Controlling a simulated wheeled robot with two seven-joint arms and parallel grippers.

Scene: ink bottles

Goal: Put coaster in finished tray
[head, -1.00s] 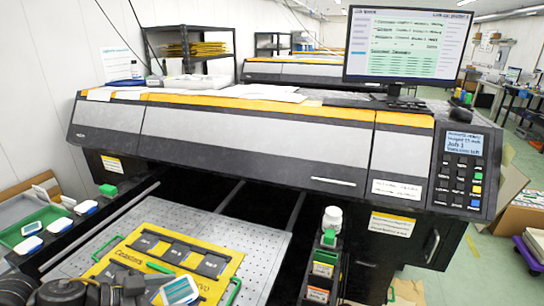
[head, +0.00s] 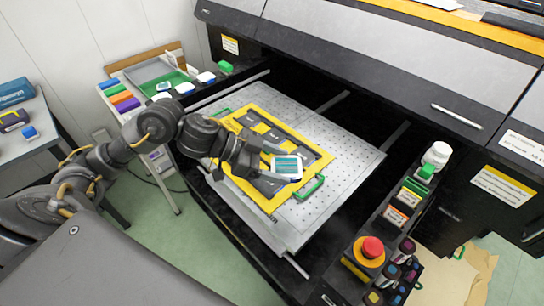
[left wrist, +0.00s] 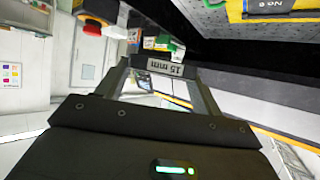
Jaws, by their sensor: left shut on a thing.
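A coaster (head: 286,167) with a teal and white print is held at the tips of my left gripper (head: 266,163), over the right end of a yellow jig (head: 262,207). The jig has dark slots and lies on the perforated printer bed (head: 345,155). In the left wrist view, a grey piece marked "15 mm" (left wrist: 165,68) sits between the fingers; I cannot tell whether it is the coaster's edge. A grey tray with a green inside (head: 150,72) stands at the back left, its label unreadable. White and blue pieces (head: 185,88) sit along its near side. My right gripper is out of view.
The dark printer body (head: 370,60) rises behind the bed. At the bed's right are a white bottle (head: 437,155), a red stop button (head: 372,247) and several ink bottles (head: 405,255). A small table (head: 30,145) stands far left.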

